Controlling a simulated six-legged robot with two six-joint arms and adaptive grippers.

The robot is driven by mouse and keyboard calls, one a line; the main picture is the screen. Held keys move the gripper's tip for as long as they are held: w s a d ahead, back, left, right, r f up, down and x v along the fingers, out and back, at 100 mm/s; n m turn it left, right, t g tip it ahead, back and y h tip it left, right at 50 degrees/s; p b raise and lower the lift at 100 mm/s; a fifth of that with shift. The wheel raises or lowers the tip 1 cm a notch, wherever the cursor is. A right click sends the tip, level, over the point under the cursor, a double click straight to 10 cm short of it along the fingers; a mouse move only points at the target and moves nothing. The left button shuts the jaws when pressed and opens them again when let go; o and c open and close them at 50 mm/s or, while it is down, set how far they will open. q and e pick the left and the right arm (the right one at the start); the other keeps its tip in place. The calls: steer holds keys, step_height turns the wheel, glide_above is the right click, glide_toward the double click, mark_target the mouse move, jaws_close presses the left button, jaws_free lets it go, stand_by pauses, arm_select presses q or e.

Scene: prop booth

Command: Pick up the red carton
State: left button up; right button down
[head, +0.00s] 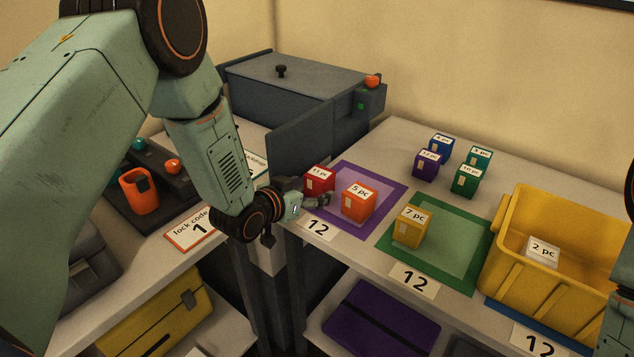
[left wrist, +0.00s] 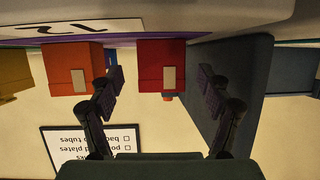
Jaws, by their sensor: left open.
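The red carton (head: 319,178) stands upright at the left corner of the purple mat (head: 378,231), labelled on top; my left gripper (head: 322,201) partly hides it. An orange carton (head: 359,204) marked 5 pc stands just right of it. In the left wrist view, which is upside down, the red carton (left wrist: 162,60) lies ahead, between the two spread fingers of my left gripper (left wrist: 160,88). The fingers are open and hold nothing; whether either touches the carton I cannot tell. The orange carton (left wrist: 70,68) is beside the left-hand finger. My right gripper is not in view.
A dark grey panel (head: 313,127) of the lidded box (head: 300,75) stands close behind the red carton. A yellow carton (head: 411,228) stands on the green mat (head: 478,268). Several small cartons stand behind. A yellow bin (head: 505,262) is at the right.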

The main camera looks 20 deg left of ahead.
mark_target(312, 188)
arm_select(q)
steer(key=x, duration=0.4)
steer(key=shift+d+f+b, duration=0.1)
steer(key=shift+f+b, duration=0.15)
steer(key=shift+b, duration=0.15)
steer(key=shift+w+f, duration=0.1)
steer(key=shift+w, duration=0.15)
steer(key=shift+w+d, duration=0.1)
steer(key=shift+c, duration=0.5)
steer(key=shift+a, duration=0.25)
steer(key=c, duration=0.4)
steer(key=shift+d, duration=0.2)
steer(key=c, duration=0.8)
steer(key=shift+a, duration=0.2)
